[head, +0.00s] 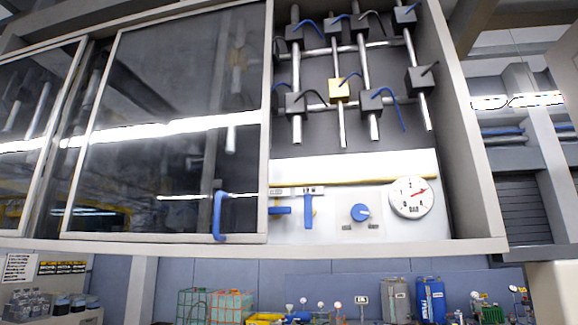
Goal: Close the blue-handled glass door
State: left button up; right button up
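The glass door (165,120) has a pale frame and a vertical blue handle (218,215) near its lower right corner. It covers the middle part of the wall cabinet (380,246). Its right frame edge stands at the left side of an uncovered bay. The bay's right side wall (455,120) is well apart from the door, so the door stands open. Neither of my grippers is in view, and nothing is touching the handle.
The uncovered bay holds pipes with several valves (339,90), a round gauge (410,197), a blue knob (360,212) and a blue lever (308,211). Another glass panel (30,130) is at far left. Below are wire baskets (215,304) and blue containers (430,298).

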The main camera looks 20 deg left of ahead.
aim_at(261, 237)
jog(key=k+j+u, duration=0.1)
jog(key=u, duration=0.4)
jog(key=k+j+u, duration=0.15)
jog(key=u, duration=0.35)
jog(key=j+u, duration=0.2)
jog(key=u, duration=0.3)
jog(key=k, duration=0.05)
